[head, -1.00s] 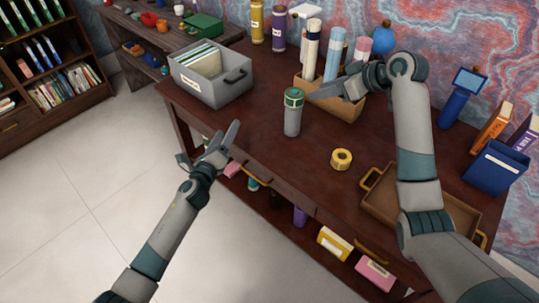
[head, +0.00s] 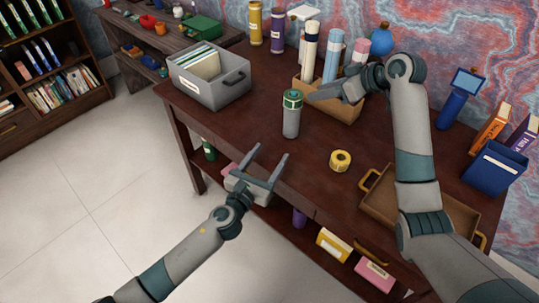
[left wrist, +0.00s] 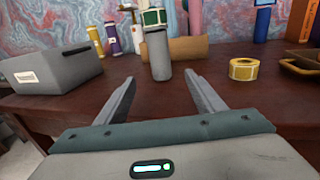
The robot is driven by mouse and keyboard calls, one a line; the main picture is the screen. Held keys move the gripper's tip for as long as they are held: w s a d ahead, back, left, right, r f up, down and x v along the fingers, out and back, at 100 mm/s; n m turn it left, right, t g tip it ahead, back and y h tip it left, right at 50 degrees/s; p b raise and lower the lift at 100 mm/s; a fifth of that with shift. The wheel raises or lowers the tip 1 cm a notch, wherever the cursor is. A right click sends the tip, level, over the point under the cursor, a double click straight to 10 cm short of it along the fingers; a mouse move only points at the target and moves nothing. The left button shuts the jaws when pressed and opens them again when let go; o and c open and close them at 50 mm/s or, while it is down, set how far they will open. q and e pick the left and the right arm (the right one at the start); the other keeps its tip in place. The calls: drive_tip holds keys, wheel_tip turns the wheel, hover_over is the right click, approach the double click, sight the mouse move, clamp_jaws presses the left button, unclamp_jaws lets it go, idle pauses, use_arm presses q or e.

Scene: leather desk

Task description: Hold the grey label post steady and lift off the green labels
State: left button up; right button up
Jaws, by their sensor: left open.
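The grey label post (head: 291,122) stands upright on the dark desk, with the green labels (head: 293,98) around its top. My left gripper (head: 272,151) is open and empty in front of the desk's front edge, its fingers pointing toward the post. In the left wrist view the post (left wrist: 159,58) shows beyond the fingertips, between them in the picture, with the green labels (left wrist: 153,18) above. My right gripper (head: 312,97) is just right of the green labels, apparently with a small gap; whether its jaws are open is unclear.
A yellow label roll (head: 340,161) lies right of the post. A cardboard box (head: 345,105) with rolled tubes stands behind it. A grey file box (head: 215,92) is at left, a brown tray (head: 385,208) at right. The desk around the post's front is clear.

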sight(292, 122)
use_arm(q)
drive_tip(key=shift+w, duration=0.2)
drive_tip(key=x, duration=1.7)
drive_tip(key=shift+d, duration=0.1)
